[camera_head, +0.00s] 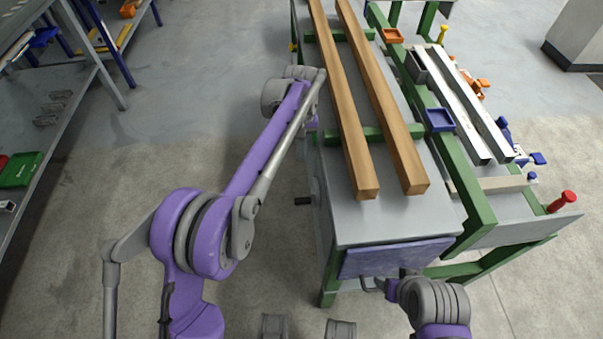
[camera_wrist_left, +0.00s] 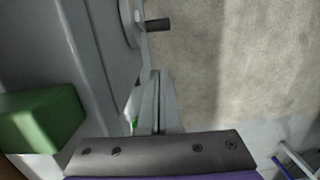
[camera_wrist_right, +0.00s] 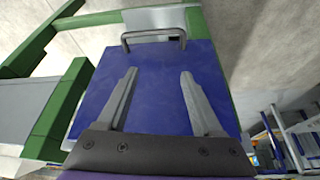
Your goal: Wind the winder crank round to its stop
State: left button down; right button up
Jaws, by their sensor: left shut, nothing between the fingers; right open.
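The winder crank shows its dark handle (camera_head: 303,201) at the left side of the grey table. In the left wrist view the crank handle (camera_wrist_left: 158,25) sticks out to the right from a grey round hub (camera_wrist_left: 130,22). My left gripper (camera_wrist_left: 156,75) is shut and empty, its fingertips close to the table's side and apart from the handle in the picture. In the head view it is mostly hidden beside the table. My right gripper (camera_wrist_right: 158,72) is open and empty in front of a blue panel (camera_wrist_right: 160,100) with a grey bar handle (camera_wrist_right: 153,35).
Two long wooden beams (camera_head: 345,110) lie on the grey table (camera_head: 385,215). A green-framed side bench holds metal bars (camera_head: 462,110), a blue tray (camera_head: 440,120) and a red-topped peg (camera_head: 562,202). Shelving (camera_head: 60,110) stands at the far left, with clear floor between.

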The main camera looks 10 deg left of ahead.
pick_arm(q)
jog(key=s+f+b, duration=0.3)
jog(key=s+f, duration=0.1)
jog(key=f, duration=0.8)
jog(key=shift+d, duration=0.3)
jog(key=shift+s+f, duration=0.1)
jog(key=shift+f, duration=0.05)
jog(key=shift+s+d+f, duration=0.1)
jog(key=shift+s+f, duration=0.25)
jog(key=shift+s, duration=0.1)
notch_tip(320, 180, up, 11)
jog(key=w+p, duration=0.1)
jog(key=p, duration=0.1)
jog(key=shift+w, duration=0.15)
jog(key=shift+f, duration=0.1)
